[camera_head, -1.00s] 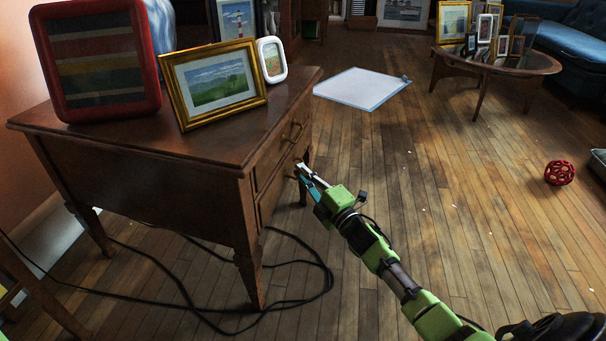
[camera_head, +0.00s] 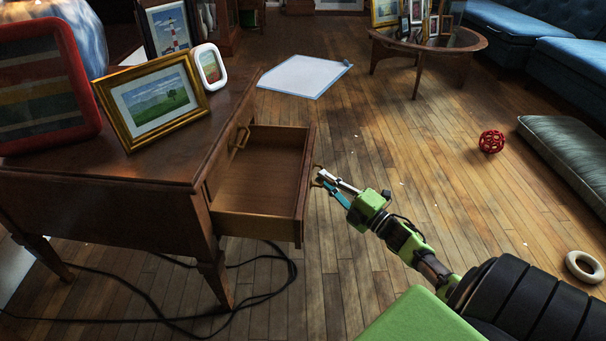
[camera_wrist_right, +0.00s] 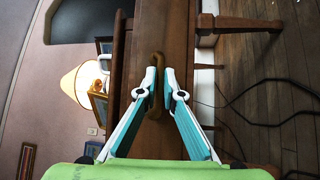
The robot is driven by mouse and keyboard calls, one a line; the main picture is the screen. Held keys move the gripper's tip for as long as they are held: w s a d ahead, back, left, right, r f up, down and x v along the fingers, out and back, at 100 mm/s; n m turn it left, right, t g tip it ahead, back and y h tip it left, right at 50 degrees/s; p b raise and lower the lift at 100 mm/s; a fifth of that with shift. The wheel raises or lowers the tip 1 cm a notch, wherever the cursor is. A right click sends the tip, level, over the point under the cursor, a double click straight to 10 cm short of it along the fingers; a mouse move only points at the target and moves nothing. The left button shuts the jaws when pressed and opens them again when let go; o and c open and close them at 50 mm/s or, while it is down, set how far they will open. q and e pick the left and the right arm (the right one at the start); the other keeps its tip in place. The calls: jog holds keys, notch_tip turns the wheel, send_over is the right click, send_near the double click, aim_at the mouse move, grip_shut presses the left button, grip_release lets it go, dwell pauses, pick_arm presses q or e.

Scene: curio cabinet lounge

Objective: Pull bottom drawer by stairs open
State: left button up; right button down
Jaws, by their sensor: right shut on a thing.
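The bottom drawer (camera_head: 262,180) of the wooden side table (camera_head: 190,170) stands well out from the table in the head view, and its inside looks empty. My right gripper (camera_head: 319,181) is at the drawer's front, shut on its brass handle (camera_head: 317,170). In the right wrist view, my right gripper (camera_wrist_right: 165,92) has its two teal and white fingers at the handle (camera_wrist_right: 155,62), against the brown drawer front (camera_wrist_right: 178,40). The upper drawer's handle (camera_head: 240,136) shows above the open drawer, and that drawer is closed. My left gripper is out of view.
Picture frames (camera_head: 152,103) stand on the table top. A black cable (camera_head: 270,285) lies on the floor under it. A white board (camera_head: 305,76), a red ball (camera_head: 491,141) and a pale ring (camera_head: 584,266) lie on the floor. The wooden floor right of the drawer is mostly clear.

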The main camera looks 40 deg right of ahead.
jog(key=shift+s+d+f, duration=0.1)
jog(key=shift+s+d, duration=1.2)
jog(key=shift+s, duration=0.1)
jog(key=c, duration=2.2)
grip_release()
jog(key=s, duration=0.4)
jog(key=s+d+f, duration=0.1)
jog(key=s, duration=0.6)
jog(key=shift+s+d+f, duration=0.25)
jog(key=shift+s+f, duration=0.15)
